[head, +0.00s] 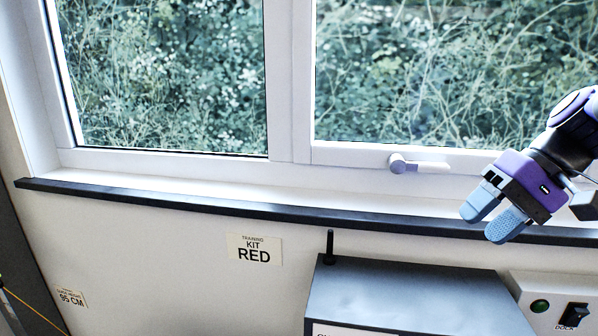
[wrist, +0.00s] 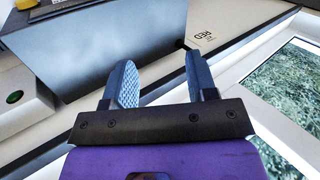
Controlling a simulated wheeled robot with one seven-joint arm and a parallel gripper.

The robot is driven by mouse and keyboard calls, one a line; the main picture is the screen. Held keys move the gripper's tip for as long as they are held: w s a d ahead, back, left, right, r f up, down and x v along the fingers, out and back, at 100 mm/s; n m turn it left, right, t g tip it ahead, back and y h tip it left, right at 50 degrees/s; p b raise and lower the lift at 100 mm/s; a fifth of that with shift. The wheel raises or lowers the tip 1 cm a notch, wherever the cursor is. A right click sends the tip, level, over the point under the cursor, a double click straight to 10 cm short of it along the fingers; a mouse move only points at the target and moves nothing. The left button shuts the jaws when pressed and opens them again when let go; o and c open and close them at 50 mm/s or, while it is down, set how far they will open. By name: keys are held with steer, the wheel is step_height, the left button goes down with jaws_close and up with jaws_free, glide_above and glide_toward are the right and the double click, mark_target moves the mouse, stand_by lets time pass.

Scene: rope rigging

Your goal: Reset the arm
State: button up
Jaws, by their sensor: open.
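My gripper (head: 484,216) hangs in the air at the right of the head view, in front of the window sill. Its purple body and two blue fingers show, with the fingers pointing down and left. In the wrist view my gripper (wrist: 165,82) has its two fingers apart with nothing between them. A dark grey box (head: 420,290) stands below and left of the gripper in the head view. It also shows beyond the fingers in the wrist view (wrist: 100,50). No rope is in the gripper.
A window with a white handle (head: 415,165) is behind, above a dark sill edge (head: 250,208). A black post (head: 330,245) rises at the box's back left corner. A panel with a green button (head: 540,306) and black switch (head: 574,314) stands at right. A sign (head: 254,250) reads RED.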

steer(key=s+d+r+t+h, duration=0.2)
steer(key=s+d+t+h, duration=0.1)
steer(key=s+h, duration=0.4)
steer(key=shift+s+t, duration=0.8)
steer(key=shift+s, duration=0.1)
